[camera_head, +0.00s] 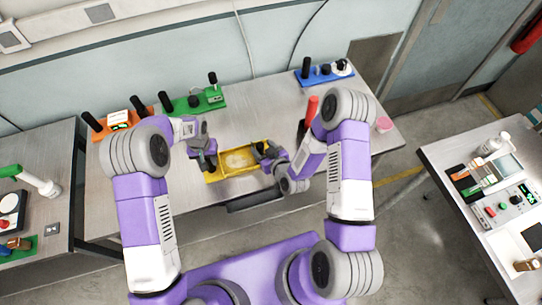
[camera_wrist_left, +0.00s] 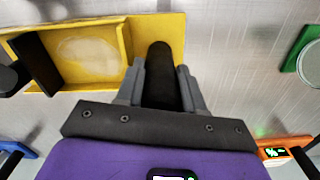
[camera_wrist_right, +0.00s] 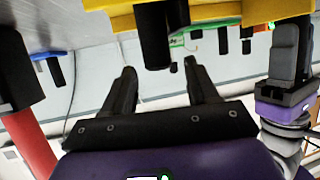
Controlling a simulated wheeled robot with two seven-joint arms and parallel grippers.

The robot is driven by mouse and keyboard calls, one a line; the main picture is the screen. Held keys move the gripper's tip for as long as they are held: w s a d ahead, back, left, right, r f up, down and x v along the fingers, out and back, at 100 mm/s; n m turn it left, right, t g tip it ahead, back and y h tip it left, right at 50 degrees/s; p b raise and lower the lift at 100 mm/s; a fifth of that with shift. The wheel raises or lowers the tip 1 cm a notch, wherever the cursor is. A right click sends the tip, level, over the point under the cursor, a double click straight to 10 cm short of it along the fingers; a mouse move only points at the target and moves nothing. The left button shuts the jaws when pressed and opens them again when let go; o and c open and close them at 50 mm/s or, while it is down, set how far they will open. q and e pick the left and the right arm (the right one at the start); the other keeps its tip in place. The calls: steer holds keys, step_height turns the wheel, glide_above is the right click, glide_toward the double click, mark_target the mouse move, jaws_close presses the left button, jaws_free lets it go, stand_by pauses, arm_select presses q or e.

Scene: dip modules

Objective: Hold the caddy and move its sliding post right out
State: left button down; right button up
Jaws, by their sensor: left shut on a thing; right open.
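The yellow caddy (camera_head: 228,174) lies on the middle table, and its shallow tray shows in the left wrist view (camera_wrist_left: 122,48). My left gripper (camera_head: 208,163) is shut on the upright black post (camera_wrist_left: 158,75) at the caddy's left end. The sliding post (camera_wrist_right: 153,38) is black and stands at the caddy's other end, by a dark crosswise plate (camera_wrist_left: 35,63). My right gripper (camera_wrist_right: 160,67) is open, with its fingertips close to either side of the sliding post's end. Its fingers do not visibly touch the post. In the head view my right gripper (camera_head: 268,154) partly hides that end.
An orange module (camera_head: 110,122) and a green module (camera_head: 195,103) stand behind my left arm. A blue module (camera_head: 323,72) is at the back right. A red-handled thing (camera_head: 311,107) stands close to my right arm.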

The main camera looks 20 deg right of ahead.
steer(key=v, duration=0.7)
steer(key=shift+s, duration=0.15)
arm_select(q)
steer(key=c, duration=0.6)
jaws_free()
steer(key=shift+r, duration=0.1)
steer(key=shift+r+p, duration=1.9)
steer(key=shift+r, duration=1.75)
arm_select(e)
steer(key=shift+r, duration=1.85)
arm_select(q)
steer(key=shift+r, duration=0.1)
arm_select(e)
steer(key=shift+r, duration=0.1)
